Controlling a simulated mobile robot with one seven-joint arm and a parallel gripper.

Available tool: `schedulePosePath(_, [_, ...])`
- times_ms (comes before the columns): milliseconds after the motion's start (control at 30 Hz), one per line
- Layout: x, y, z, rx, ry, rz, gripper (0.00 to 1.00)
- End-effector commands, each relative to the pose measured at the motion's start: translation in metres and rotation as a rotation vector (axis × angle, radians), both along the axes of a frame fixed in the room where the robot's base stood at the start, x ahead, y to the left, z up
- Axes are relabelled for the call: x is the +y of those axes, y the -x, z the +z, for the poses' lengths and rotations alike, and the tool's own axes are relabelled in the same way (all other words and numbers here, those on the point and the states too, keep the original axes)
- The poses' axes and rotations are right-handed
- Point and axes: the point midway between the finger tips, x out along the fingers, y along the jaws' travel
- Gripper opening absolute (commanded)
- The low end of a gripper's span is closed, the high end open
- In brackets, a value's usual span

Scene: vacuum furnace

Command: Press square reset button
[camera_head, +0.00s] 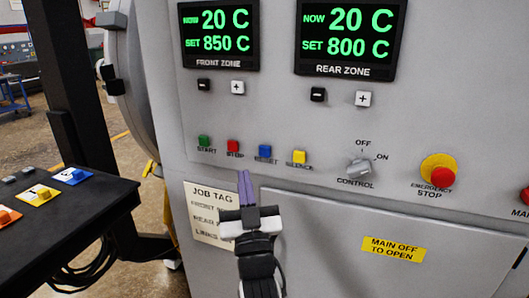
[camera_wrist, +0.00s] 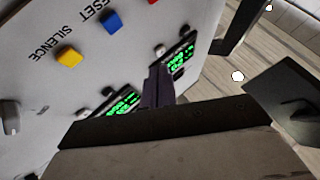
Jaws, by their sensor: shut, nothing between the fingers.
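The square blue reset button (camera_head: 264,151) is on the grey furnace panel, with its label just below it. It also shows near the top of the wrist view (camera_wrist: 113,21). My gripper (camera_head: 243,174) is shut and empty, its purple fingers pointing up toward the panel just below and left of the blue button in the head view. In the wrist view the closed fingers (camera_wrist: 158,86) lie apart from the button in the picture. I cannot tell the exact gap between the fingertips and the panel.
The green start button (camera_head: 204,141), red stop button (camera_head: 233,146) and yellow silence button (camera_head: 299,157) sit in the same row. The control knob (camera_head: 359,167) and emergency stop (camera_head: 440,172) are to the right.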

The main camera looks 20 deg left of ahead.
Motion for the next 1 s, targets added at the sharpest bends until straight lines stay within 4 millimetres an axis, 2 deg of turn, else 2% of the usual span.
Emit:
schedulePosePath(600, [-0.003, -0.075, -0.001, -0.003, 0.000, -0.001, 0.00])
schedulePosePath(767, [-0.003, -0.083, 0.000, -0.001, 0.000, -0.001, 0.00])
schedulePosePath(1000, [-0.003, -0.085, 0.000, -0.001, -0.001, -0.001, 0.00])
